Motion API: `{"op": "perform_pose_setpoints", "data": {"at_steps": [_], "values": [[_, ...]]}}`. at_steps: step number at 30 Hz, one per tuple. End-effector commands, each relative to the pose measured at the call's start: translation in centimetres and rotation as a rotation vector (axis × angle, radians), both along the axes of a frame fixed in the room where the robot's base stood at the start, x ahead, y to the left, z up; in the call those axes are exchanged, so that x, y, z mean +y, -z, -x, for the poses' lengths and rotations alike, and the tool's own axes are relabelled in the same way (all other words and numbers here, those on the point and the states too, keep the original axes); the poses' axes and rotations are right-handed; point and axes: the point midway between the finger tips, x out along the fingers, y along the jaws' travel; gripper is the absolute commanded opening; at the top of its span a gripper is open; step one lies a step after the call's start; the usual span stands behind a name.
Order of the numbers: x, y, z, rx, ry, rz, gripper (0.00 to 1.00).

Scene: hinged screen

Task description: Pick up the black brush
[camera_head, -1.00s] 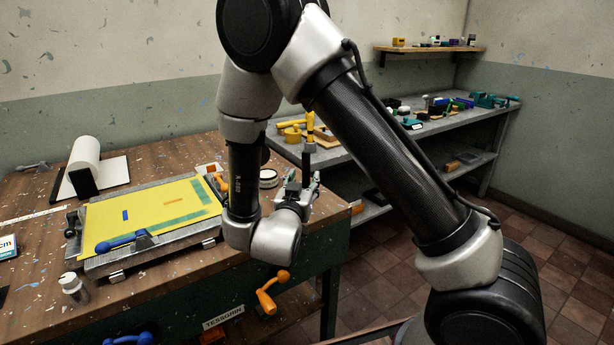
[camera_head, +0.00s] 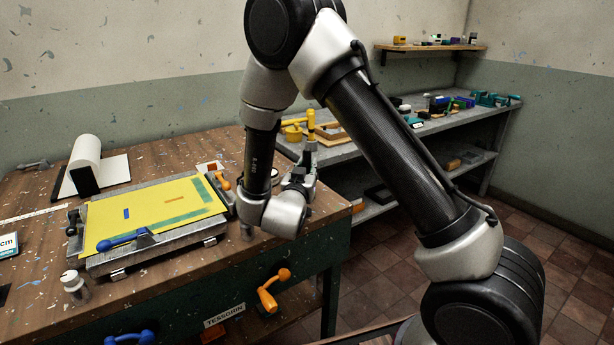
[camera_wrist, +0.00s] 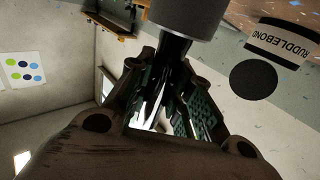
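My gripper (camera_head: 300,175) points up and away over the right end of the workbench. In the head view, a dark upright piece with a grey collar (camera_head: 310,147) stands at its fingertips, in line with a yellow upright part (camera_head: 311,122). In the wrist view, a grey cylinder (camera_wrist: 186,14) with a narrow black part (camera_wrist: 174,50) lies at the tips of my fingers. This may be the black brush; I cannot tell for sure. The dark fingers lie on both sides of the black part. Whether they touch it is not clear.
The workbench (camera_head: 150,160) bears a yellow sheet (camera_head: 150,208) in a hinged frame, a white roll (camera_head: 85,160) and a small bottle (camera_head: 73,285). A grey side bench (camera_head: 430,130) with many small objects stands behind. A label reading RUDDLEBOND (camera_wrist: 283,42) is at the wrist view's upper right.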

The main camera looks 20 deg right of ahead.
Motion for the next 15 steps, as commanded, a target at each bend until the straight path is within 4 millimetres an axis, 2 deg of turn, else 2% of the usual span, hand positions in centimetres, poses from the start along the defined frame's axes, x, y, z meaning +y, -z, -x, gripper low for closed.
{"op": "perform_pose_setpoints", "data": {"at_steps": [10, 15], "values": [[0.0, -0.1, 0.0, 0.0, 0.0, -0.001, 0.0], [0.0, -1.3, 0.0, -0.003, 0.0, -0.001, 0.0]]}}
